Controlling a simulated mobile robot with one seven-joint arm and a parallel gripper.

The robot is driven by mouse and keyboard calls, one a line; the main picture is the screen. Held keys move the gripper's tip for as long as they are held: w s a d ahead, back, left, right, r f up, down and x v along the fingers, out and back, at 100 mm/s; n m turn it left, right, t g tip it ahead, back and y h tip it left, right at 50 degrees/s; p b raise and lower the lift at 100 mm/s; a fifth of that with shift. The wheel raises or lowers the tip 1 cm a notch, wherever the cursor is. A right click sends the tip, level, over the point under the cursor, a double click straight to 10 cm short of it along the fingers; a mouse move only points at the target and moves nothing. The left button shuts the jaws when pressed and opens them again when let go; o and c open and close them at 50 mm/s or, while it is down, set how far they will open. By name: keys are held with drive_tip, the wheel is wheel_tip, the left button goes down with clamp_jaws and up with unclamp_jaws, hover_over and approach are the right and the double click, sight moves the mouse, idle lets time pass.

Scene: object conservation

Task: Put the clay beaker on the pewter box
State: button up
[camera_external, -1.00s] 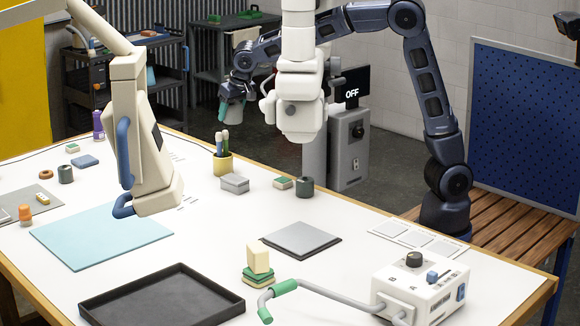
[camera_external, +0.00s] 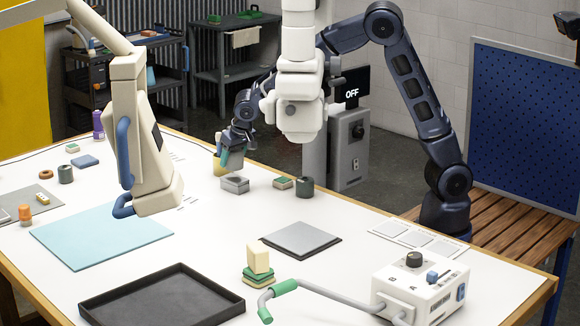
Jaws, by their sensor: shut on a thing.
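The pewter box (camera_external: 235,186) is a small grey block on the white table, towards its far edge. My gripper (camera_external: 234,152) reaches down over it from the dark blue arm. The gripper is shut on a small greyish thing (camera_external: 236,163), which I take to be the clay beaker; it is small and partly covered by the teal fingers. The beaker is just above the box's top; I cannot tell whether they touch.
A green-topped block (camera_external: 283,183) and a dark green roll (camera_external: 305,187) stand right of the box. A cream lamp-like arm (camera_external: 140,140) hangs at left. The table in front of the box is clear.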

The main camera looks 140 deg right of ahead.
sight(233, 166)
drive_tip(key=shift+f, duration=1.55)
drive_tip(key=shift+f, duration=0.1)
drive_tip(key=o, duration=1.1)
drive_tip(key=shift+c, duration=0.2)
drive_tip(key=v, duration=1.2)
